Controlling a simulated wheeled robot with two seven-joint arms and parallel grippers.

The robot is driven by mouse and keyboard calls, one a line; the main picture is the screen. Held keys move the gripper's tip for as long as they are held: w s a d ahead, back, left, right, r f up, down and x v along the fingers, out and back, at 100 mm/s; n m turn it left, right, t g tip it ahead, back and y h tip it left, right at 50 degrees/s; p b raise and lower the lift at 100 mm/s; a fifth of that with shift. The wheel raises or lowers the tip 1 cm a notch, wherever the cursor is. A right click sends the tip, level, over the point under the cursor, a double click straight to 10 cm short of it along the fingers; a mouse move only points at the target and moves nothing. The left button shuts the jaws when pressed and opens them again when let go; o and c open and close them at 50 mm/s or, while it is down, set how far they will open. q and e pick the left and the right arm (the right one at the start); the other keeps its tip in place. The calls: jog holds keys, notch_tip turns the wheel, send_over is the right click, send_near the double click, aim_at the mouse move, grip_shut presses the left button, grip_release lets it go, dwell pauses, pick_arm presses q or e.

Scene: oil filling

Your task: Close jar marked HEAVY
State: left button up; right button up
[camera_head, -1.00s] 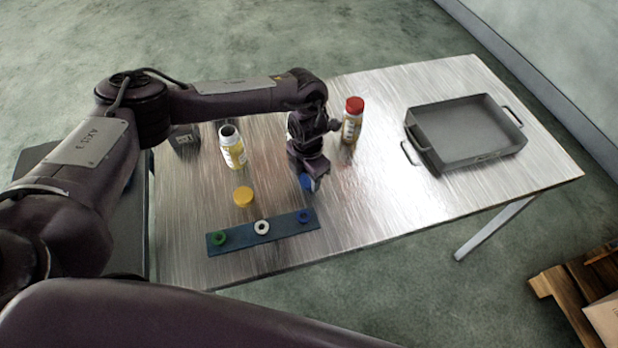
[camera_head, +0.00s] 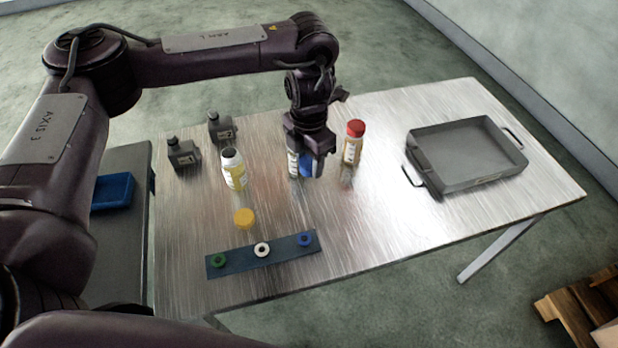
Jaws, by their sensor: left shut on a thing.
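My left gripper (camera_head: 308,170) is shut on a blue lid (camera_head: 306,164) and points down over the middle of the table. A light jar (camera_head: 293,163) shows just left of the gripper and is mostly hidden by it. I cannot tell whether the lid touches it. A jar with a red lid (camera_head: 353,145) stands to the right. The label words are too small to read. My right gripper is not in view.
A dark strip (camera_head: 234,263) with green, white and blue rings lies near the front edge. Two dark grey bottles (camera_head: 183,153) stand at the back left. A grey tray with handles (camera_head: 437,187) is on the right. The table's front right is clear.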

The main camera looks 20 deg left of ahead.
aim_at(309, 163)
pick_arm(q)
notch_tip(309, 163, up, 5)
dwell(0.3)
